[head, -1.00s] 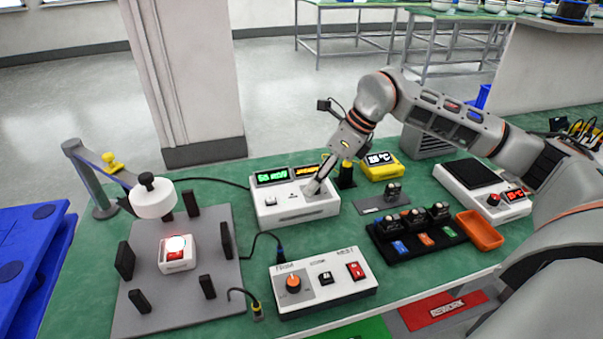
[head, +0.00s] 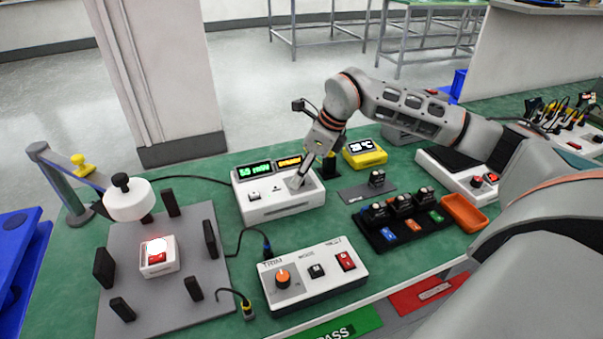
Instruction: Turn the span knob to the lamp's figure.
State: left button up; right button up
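A white meter box (head: 282,209) stands mid-table with a green display (head: 255,170) and an amber display (head: 289,162); their figures are too small to read surely. My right gripper (head: 298,181) points down onto the right part of its top, below the amber display. Its fingers look close together, but what is between them is hidden, so I cannot tell whether it holds a knob. A white box marked TRIM (head: 318,287) in front carries an orange knob (head: 283,279). A white round lamp head (head: 129,204) hangs at left over a small lit module (head: 159,257). My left gripper is out of view.
A grey plate (head: 180,308) with several dark posts lies at left. A yellow temperature display (head: 364,154), a black tray (head: 381,242) of small modules and an orange bin (head: 463,213) stand at right. A cable (head: 233,292) lies near the trim box.

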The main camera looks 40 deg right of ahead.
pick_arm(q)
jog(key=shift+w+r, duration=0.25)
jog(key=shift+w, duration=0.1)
pick_arm(e)
grip_shut()
